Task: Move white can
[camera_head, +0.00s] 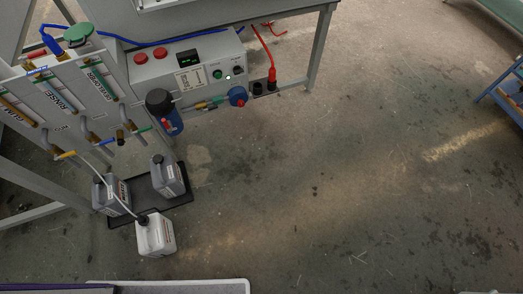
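The white can (156,236) is a small jerrycan with a dark cap and a label on its front. It stands upright at the front edge of a black tray (181,198) on the floor, in the lower left of the head view. I cannot tell whether it rests partly on the tray or just in front of it. A thin pale hose runs down to its cap from the panel above. Two grey cans, one at the left (113,197) and one at the back right (168,176), stand on the tray behind it. My gripper is not in view.
A plate processor (190,68) with a control box and hanging tubes stands above and behind the cans. A table leg (320,50) is at the upper right of it. A blue-framed stand (500,92) is at the right edge. The concrete floor (340,190) in the middle and right is clear.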

